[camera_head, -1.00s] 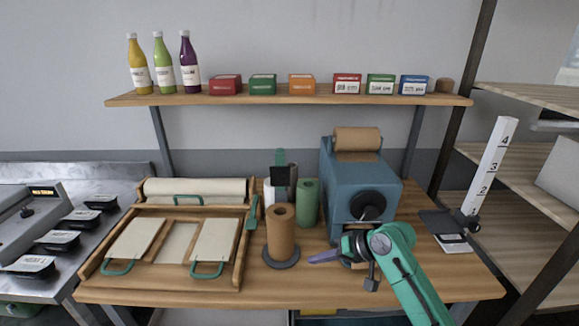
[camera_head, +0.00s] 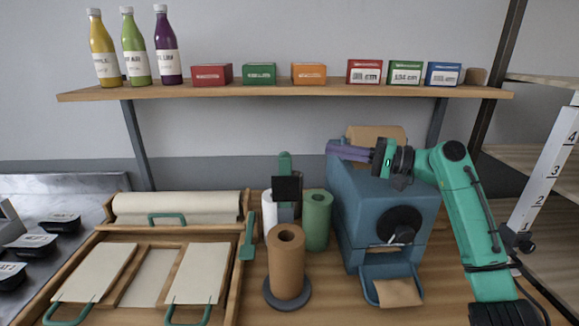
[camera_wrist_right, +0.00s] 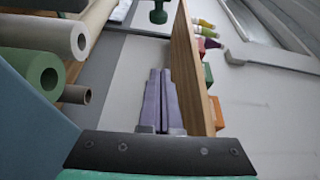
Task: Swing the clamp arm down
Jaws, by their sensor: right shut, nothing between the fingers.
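An upright arm with a green top (camera_head: 285,162) and a black block (camera_head: 287,189) stands behind the rolls; it looks like the clamp arm, and its lower part is hidden. A green knob in the right wrist view (camera_wrist_right: 158,14) may be its top. My right gripper (camera_head: 332,149) has purple fingers, shut and empty, pointing left. It is raised in front of the top of the blue machine (camera_head: 385,218), to the right of and slightly above the green top, apart from it. The fingers also show in the right wrist view (camera_wrist_right: 161,75). My left gripper is out of view.
A brown roll (camera_head: 286,262) and a green roll (camera_head: 316,222) stand left of the blue machine. A wooden shelf (camera_head: 290,91) with bottles and boxes runs above. A wooden frame (camera_head: 232,285) with paper sheets lies at left, a green handle (camera_head: 249,238) at its right side.

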